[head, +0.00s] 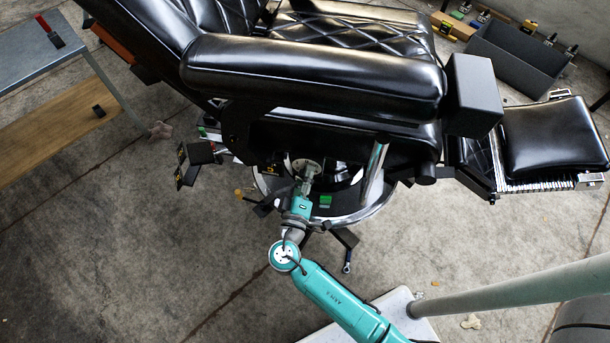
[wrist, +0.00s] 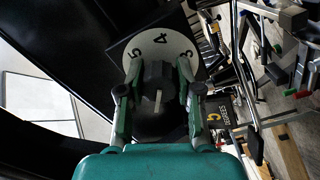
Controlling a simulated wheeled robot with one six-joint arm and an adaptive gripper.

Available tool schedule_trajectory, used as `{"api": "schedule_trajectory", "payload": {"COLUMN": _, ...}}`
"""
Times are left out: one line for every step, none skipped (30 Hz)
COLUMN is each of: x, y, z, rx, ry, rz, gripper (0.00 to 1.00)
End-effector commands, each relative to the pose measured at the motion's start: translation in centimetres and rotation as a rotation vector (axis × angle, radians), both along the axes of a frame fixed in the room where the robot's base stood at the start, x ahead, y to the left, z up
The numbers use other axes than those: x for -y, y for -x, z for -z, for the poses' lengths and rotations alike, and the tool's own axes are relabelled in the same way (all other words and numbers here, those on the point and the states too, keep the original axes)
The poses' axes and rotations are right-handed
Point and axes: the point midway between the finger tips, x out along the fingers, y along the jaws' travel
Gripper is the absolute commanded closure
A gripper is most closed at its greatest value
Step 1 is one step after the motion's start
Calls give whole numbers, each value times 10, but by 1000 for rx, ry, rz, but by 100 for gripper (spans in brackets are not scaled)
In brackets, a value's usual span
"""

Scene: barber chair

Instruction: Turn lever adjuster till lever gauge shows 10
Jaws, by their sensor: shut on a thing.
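A dark knob (wrist: 156,82) with a pale pointer line sits in front of a round white dial (wrist: 160,45) in the wrist view. The digits 5, 4 and 3 are readable on the dial. No label on the knob names it as the lever adjuster. My gripper (wrist: 159,70) is shut on the knob, one finger on each side. In the head view, my gripper (head: 306,178) reaches under the chair seat and the knob is too small to make out. A black plate (wrist: 214,116) with a yellow character is right of the fingers; I cannot read a gauge value surely.
The black barber chair (head: 310,75) overhangs my gripper, with its armrest and seat close above. A chrome ring (head: 350,213) and post (head: 374,172) stand to the right. Black boxes with yellow marks (head: 188,165) are at the left. The floor at lower left is clear.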

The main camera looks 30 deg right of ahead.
Motion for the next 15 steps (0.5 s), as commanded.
{"api": "schedule_trajectory", "payload": {"x": 0, "y": 0, "z": 0, "rx": -25, "ry": 34, "rz": -1, "gripper": 100}}
{"api": "schedule_trajectory", "payload": {"x": 0, "y": 0, "z": 0, "rx": -42, "ry": 56, "rz": 0, "gripper": 100}}
{"api": "schedule_trajectory", "payload": {"x": 0, "y": 0, "z": 0, "rx": -65, "ry": 86, "rz": -1, "gripper": 100}}
{"api": "schedule_trajectory", "payload": {"x": 0, "y": 0, "z": 0, "rx": -83, "ry": 109, "rz": -1, "gripper": 100}}
{"api": "schedule_trajectory", "payload": {"x": 0, "y": 0, "z": 0, "rx": -100, "ry": 131, "rz": 0, "gripper": 100}}
{"api": "schedule_trajectory", "payload": {"x": 0, "y": 0, "z": 0, "rx": -122, "ry": 162, "rz": 0, "gripper": 100}}
{"api": "schedule_trajectory", "payload": {"x": 0, "y": 0, "z": 0, "rx": -139, "ry": 185, "rz": 0, "gripper": 100}}
{"api": "schedule_trajectory", "payload": {"x": 0, "y": 0, "z": 0, "rx": -156, "ry": 208, "rz": -1, "gripper": 100}}
{"api": "schedule_trajectory", "payload": {"x": 0, "y": 0, "z": 0, "rx": -179, "ry": 238, "rz": -1, "gripper": 100}}
{"api": "schedule_trajectory", "payload": {"x": 0, "y": 0, "z": -1, "rx": -196, "ry": 260, "rz": 0, "gripper": 100}}
{"api": "schedule_trajectory", "payload": {"x": 0, "y": 0, "z": -1, "rx": -213, "ry": 283, "rz": -1, "gripper": 100}}
{"api": "schedule_trajectory", "payload": {"x": 0, "y": 0, "z": -1, "rx": -237, "ry": 314, "rz": -1, "gripper": 100}}
{"api": "schedule_trajectory", "payload": {"x": 0, "y": 0, "z": -1, "rx": -254, "ry": 336, "rz": -1, "gripper": 100}}
{"api": "schedule_trajectory", "payload": {"x": 0, "y": 0, "z": -1, "rx": -271, "ry": 358, "rz": 0, "gripper": 100}}
{"api": "schedule_trajectory", "payload": {"x": 0, "y": 0, "z": -1, "rx": -294, "ry": 390, "rz": -1, "gripper": 100}}
